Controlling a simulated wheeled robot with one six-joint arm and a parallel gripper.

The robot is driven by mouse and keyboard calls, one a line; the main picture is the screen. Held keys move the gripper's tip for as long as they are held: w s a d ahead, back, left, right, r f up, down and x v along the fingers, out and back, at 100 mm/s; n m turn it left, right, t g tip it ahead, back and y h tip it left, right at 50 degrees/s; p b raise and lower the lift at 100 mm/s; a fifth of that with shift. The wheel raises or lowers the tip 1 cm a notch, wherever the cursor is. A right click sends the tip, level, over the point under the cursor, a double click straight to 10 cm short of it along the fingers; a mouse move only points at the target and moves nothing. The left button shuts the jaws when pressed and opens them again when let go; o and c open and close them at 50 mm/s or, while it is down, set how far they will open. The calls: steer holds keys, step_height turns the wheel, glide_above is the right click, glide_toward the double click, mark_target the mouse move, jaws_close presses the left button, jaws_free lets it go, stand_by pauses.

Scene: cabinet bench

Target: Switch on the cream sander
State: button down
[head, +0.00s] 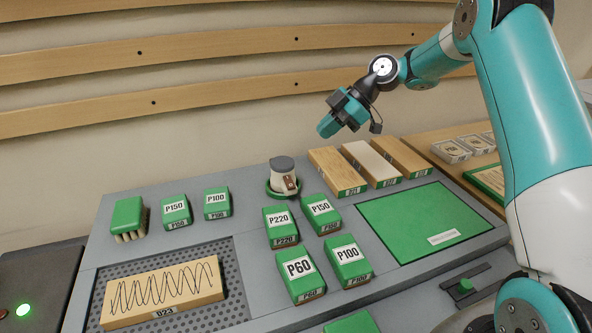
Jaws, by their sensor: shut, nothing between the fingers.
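The cream sander (283,175) stands upright in a round green holder (269,190) at the back middle of the grey bench. It has a dark grey top and a small brown patch with a light mark on its front right side. Whether it is on or off cannot be told. My gripper (326,127) is above and to the right of the sander, in the air and apart from it. Its teal fingers are shut and empty, pointing down to the left.
Several green sandpaper blocks (297,275) stand in front of the sander. Wooden boards (337,170) lie to its right, beside a green mat (420,220).

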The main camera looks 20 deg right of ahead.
steer(key=p, duration=0.2)
glide_above(287, 178)
steer(key=d, duration=0.3)
step_height(287, 178, down, 6)
steer(key=f, duration=0.2)
steer(key=f+p, duration=0.1)
steer(key=f, duration=0.2)
steer(key=shift+s+a, duration=0.1)
steer(key=shift+a, duration=0.25)
